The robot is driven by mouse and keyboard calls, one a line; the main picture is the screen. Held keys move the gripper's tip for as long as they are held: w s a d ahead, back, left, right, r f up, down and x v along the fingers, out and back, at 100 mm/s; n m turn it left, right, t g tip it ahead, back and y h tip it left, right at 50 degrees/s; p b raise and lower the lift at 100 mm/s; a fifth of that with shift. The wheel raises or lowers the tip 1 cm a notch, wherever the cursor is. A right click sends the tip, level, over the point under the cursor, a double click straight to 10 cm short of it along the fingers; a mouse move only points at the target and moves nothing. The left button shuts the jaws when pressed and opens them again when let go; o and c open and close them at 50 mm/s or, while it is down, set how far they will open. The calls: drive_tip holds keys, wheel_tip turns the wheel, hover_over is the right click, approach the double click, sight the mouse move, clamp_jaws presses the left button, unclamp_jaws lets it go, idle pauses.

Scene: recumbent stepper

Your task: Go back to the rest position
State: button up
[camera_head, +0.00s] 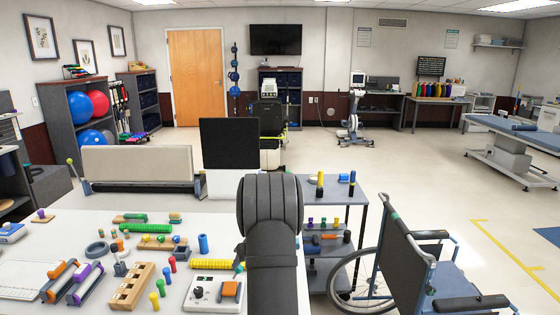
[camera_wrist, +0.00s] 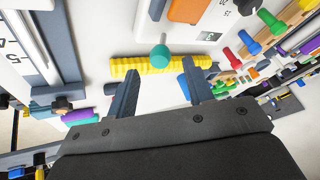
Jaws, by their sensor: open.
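My gripper (camera_wrist: 160,68) shows in the wrist view with its two dark fingers spread apart and nothing between them. Beyond the fingertips lie a yellow ridged roller (camera_wrist: 133,66) and a teal ball (camera_wrist: 160,57) on the white table. I cannot tell whether the fingers touch either one. In the head view my dark arm rises at the bottom centre and hides part of the table; the fingers cannot be made out there. The yellow roller (camera_head: 215,264) lies just left of my arm in that view.
The white table (camera_head: 75,228) holds several small items, including a wooden block (camera_head: 132,287) and a control box (camera_head: 205,295). A dark monitor (camera_head: 229,144) stands behind my arm. A grey shelf cart (camera_head: 345,190) and a wheelchair (camera_head: 420,265) stand right. Open floor lies beyond.

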drive_tip(key=x, duration=0.5)
drive_tip(key=shift+w+a+f, duration=0.1)
drive_tip(key=shift+f, duration=0.1)
